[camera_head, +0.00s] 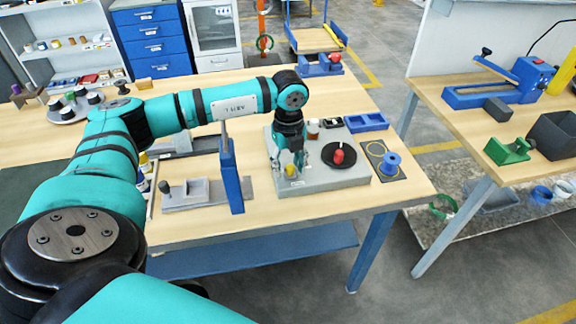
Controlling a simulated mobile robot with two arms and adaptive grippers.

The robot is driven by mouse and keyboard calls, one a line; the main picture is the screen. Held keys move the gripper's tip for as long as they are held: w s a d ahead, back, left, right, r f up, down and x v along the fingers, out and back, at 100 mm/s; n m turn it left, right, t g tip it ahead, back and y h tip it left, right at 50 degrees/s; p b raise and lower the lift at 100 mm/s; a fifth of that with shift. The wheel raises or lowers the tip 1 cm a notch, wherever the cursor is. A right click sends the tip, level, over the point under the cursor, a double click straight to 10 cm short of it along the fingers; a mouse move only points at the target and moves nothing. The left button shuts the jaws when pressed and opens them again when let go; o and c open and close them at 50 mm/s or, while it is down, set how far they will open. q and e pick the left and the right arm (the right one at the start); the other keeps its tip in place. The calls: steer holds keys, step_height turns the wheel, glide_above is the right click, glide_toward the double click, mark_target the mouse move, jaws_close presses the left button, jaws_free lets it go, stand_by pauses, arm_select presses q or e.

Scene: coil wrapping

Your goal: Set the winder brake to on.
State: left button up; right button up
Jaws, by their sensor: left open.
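The likely winder is a grey flat-topped unit (318,179) on the wooden table, with a black disc (351,162) and a red knob (338,156) on top. A small yellow knob (291,171) is at its front left; I cannot tell for sure whether it is the brake, nor its setting. My left gripper (290,162) points down over the left part of the unit, right at the yellow knob. It is open; I cannot tell whether its fingers touch the knob. They partly hide the unit's left side. My right gripper is not in view.
A blue upright post (231,180) stands left of the unit, near a grey fixture (195,193). A blue spool (391,161) sits on a dark plate to the right. A blue tray (366,122) is behind. The table's front right is clear.

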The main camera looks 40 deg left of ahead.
mark_target(288, 166)
arm_select(q)
step_height(288, 166, up, 11)
steer(key=shift+r, duration=0.15)
steer(key=shift+s, duration=0.1)
stand_by(0.5)
